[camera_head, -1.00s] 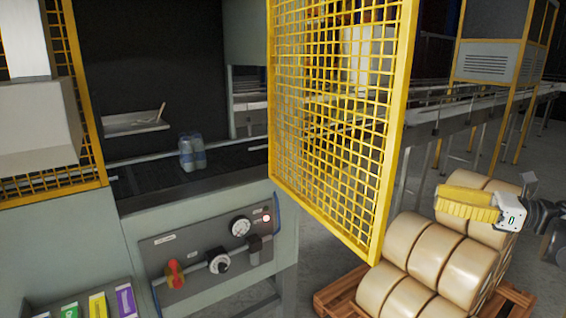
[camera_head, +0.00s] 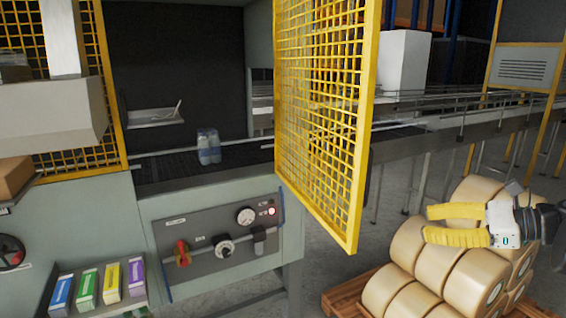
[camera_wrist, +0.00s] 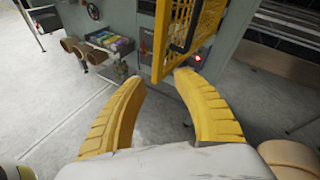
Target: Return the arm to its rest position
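My gripper (camera_head: 431,224) has yellow ribbed fingers on a white body and is at the right in the head view, in front of or above the stacked tan rolls. In the wrist view its two fingers (camera_wrist: 160,85) are spread apart with nothing between them, so it is open and empty. Floor and the machine front show beyond the fingertips. My arm behind the gripper shows only in part at the right edge of the head view.
A yellow mesh door (camera_head: 322,110) stands open left of my gripper. Tan rolls (camera_head: 470,280) are stacked on a wooden pallet (camera_head: 345,294). The machine has a control panel (camera_head: 215,245), colored boxes (camera_head: 110,283) and a bottle pack (camera_head: 208,148). A conveyor (camera_head: 450,125) runs behind.

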